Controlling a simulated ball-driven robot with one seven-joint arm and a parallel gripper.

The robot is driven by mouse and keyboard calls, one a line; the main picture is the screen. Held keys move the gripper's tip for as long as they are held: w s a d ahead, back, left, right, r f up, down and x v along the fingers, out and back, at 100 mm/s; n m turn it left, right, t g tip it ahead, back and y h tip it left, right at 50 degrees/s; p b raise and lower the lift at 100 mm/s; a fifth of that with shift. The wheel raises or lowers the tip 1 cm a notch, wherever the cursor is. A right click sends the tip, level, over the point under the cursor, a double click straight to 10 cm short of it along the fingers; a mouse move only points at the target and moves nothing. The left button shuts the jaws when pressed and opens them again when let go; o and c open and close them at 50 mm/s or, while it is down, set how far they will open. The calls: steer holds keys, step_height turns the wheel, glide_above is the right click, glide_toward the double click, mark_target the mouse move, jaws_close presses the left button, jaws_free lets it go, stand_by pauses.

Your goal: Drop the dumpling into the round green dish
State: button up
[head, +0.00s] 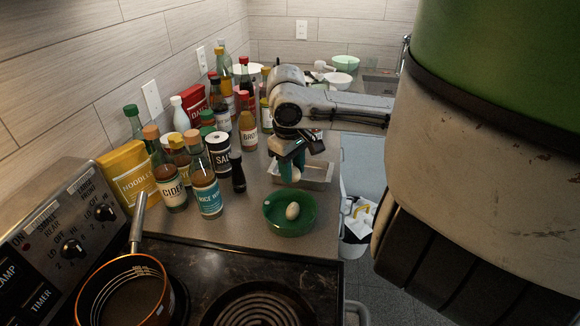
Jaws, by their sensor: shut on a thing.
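The round green dish (274,222) stands on the counter just behind the stove. A pale, smooth, egg-shaped piece (292,211) shows within its rim; it looks like the dumpling, but I cannot be sure. My gripper (291,178) points down above and behind the dish, with teal fingers. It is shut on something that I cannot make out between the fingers. A visible gap separates the fingertips from the pale piece.
Several bottles and a salt canister (218,152) crowd the counter left of the gripper. A shallow tray (318,177) lies behind the dish. A copper-coloured pan (127,290) sits on the stove at front left. An open bin (357,222) stands below the counter's right edge.

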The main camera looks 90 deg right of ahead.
step_height(320, 180, down, 4)
steer(key=b, duration=0.3)
steer(key=shift+f, duration=0.1)
steer(key=o, duration=1.1)
steer(key=r, duration=1.1)
steer(key=shift+w+a, duration=0.25)
steer(key=shift+a, duration=0.1)
